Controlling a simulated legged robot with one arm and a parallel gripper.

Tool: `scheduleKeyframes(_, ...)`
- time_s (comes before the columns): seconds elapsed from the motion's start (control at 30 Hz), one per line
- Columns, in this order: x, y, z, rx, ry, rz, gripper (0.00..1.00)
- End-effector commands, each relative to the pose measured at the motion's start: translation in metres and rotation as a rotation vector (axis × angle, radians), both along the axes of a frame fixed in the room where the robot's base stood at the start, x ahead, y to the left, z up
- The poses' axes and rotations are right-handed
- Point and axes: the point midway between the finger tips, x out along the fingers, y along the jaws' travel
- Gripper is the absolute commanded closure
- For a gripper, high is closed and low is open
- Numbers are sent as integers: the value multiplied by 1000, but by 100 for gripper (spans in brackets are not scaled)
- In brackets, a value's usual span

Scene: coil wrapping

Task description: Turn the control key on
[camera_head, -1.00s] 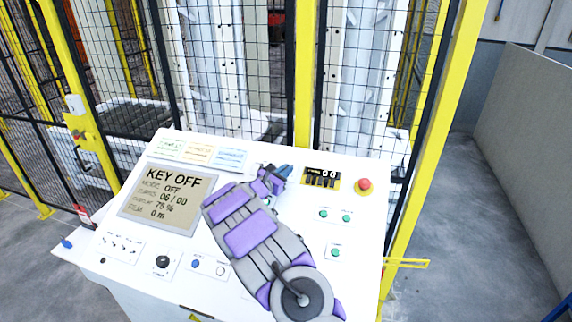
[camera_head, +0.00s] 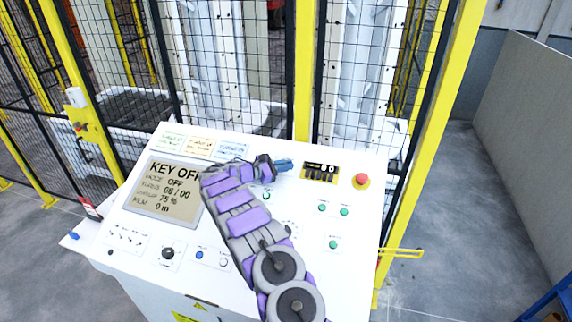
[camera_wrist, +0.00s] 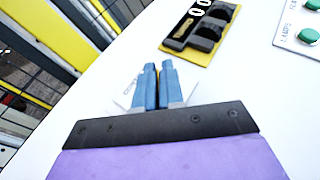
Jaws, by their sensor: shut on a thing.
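The white control console (camera_head: 300,225) stands in front of the fence. Its screen (camera_head: 165,187) reads KEY OFF, MODE OFF. My gripper (camera_head: 284,164) is at the console's upper middle, just left of the counter. In the wrist view its blue fingertips (camera_wrist: 157,88) are close together over a small pale plate (camera_wrist: 125,98). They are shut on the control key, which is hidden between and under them. The key's angle cannot be seen.
A yellow-backed counter (camera_head: 320,173) lies right of the gripper and shows close in the wrist view (camera_wrist: 200,32). A red emergency button (camera_head: 361,181) and several green buttons (camera_head: 333,244) are further right. A black knob (camera_head: 168,253) is lower left. Mesh fence stands behind.

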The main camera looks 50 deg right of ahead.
Motion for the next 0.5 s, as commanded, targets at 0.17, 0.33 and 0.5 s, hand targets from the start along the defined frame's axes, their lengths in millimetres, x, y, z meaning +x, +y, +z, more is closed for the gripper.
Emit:
scheduleKeyframes(0.17,4,2,4,2,-20,-31,100)
scheduleKeyframes(0.33,4,2,5,7,-34,-64,100)
scheduleKeyframes(0.5,4,2,4,13,-43,-90,100)
